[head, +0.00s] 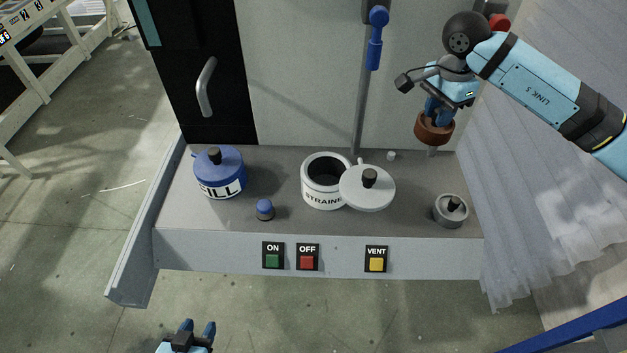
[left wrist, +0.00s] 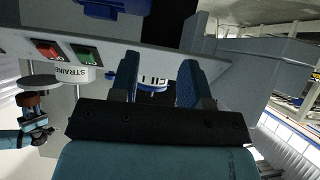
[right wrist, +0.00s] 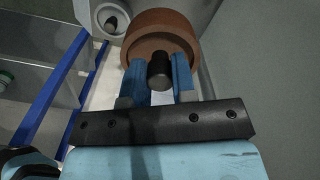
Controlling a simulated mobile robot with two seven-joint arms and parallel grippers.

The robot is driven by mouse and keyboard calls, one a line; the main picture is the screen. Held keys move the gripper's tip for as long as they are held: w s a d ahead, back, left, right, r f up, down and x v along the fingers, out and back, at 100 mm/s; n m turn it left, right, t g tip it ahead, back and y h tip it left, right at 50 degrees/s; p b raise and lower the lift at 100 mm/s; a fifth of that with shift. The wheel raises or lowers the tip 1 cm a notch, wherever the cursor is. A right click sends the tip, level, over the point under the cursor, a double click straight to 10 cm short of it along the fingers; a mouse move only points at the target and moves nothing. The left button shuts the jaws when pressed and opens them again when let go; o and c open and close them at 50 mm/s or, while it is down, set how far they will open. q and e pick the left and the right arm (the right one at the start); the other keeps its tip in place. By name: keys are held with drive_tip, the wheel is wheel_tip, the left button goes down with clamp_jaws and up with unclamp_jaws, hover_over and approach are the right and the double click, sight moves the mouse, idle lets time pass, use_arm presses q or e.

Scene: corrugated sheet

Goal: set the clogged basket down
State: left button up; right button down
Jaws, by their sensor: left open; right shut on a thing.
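The clogged basket (head: 434,129) is a brown round piece with a black knob. My right gripper (head: 439,106) is shut on that knob and holds it over the rear right of the grey bench; whether it touches anything below is unclear. The right wrist view shows the brown basket (right wrist: 160,30) beyond the right fingers (right wrist: 160,82). A white strainer pot (head: 323,187) stands open mid-bench, its knobbed lid (head: 367,188) at its right side. A grey basket (head: 450,211) with a black knob sits at the right. My left gripper (head: 198,330) is open and empty before the bench.
A blue fill pot (head: 219,175) and a small blue-topped knob (head: 264,209) stand on the left of the bench (head: 280,160). The front has green, red and yellow buttons. A vertical pipe with a blue-handled valve (head: 376,45) rises behind. Corrugated sheet (head: 560,210) lies at the right.

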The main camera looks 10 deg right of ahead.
drive_tip(key=shift+w+d+r+m, duration=0.35)
drive_tip(key=shift+w+r+m, duration=0.1)
drive_tip(key=shift+r, duration=0.1)
drive_tip(key=shift+w+d+r, duration=0.1)
drive_tip(key=shift+d+r, duration=0.05)
drive_tip(key=shift+r, duration=0.1)
drive_tip(key=shift+s+f, duration=0.2)
drive_tip(key=shift+f, duration=0.05)
drive_tip(key=shift+f+p, duration=1)
drive_tip(key=shift+f, duration=8.8)
drive_tip(key=c, duration=0.9)
unclamp_jaws()
drive_tip(key=shift+c, duration=0.2)
use_arm(q)
drive_tip(key=shift+d+r, duration=0.1)
drive_tip(key=shift+r, duration=0.4)
